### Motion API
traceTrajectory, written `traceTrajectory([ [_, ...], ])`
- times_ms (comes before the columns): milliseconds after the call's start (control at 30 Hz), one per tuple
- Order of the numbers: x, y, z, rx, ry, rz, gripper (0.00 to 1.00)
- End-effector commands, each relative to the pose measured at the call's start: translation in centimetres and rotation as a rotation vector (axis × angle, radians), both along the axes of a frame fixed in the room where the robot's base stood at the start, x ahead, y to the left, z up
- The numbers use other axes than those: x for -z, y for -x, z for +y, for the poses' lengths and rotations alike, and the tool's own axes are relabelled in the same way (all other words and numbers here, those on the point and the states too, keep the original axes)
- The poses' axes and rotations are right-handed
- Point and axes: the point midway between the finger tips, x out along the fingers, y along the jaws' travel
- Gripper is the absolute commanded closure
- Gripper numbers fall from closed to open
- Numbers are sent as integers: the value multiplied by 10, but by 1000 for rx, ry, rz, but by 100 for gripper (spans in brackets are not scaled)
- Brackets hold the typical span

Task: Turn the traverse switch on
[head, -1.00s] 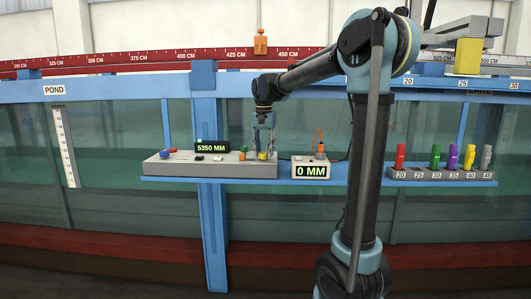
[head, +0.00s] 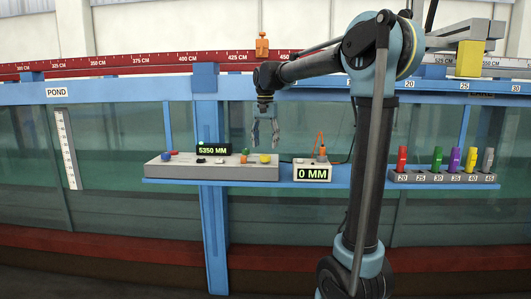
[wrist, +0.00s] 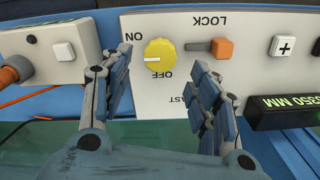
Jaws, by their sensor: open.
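The yellow knob (head: 265,158) sits on the right part of the grey control panel (head: 180,171). In the wrist view the same knob (wrist: 160,57) has ON printed to its upper left and OFF below it. Its white mark points left, closer to ON than to OFF. My gripper (head: 265,143) is open and empty, pointing down above the knob. In the wrist view its fingers stand apart either side of and below the knob, not touching it as far as I can see. One finger partly covers lettering that ends in AST.
An orange slider (wrist: 222,48) marked LOCK and a white plus button (wrist: 283,46) lie beside the knob. A display (head: 212,149) reads 5350 MM. A box (head: 312,172) reading 0 MM, with an orange cable, stands right of the panel.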

Motion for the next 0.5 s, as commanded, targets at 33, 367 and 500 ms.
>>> traceTrajectory([
  [33, -10, 0, 0, 0, 0, 0, 45],
  [367, -59, -1, 0, 0, 0, 1, 45],
  [500, -68, -1, 0, 0, 0, 1, 45],
])
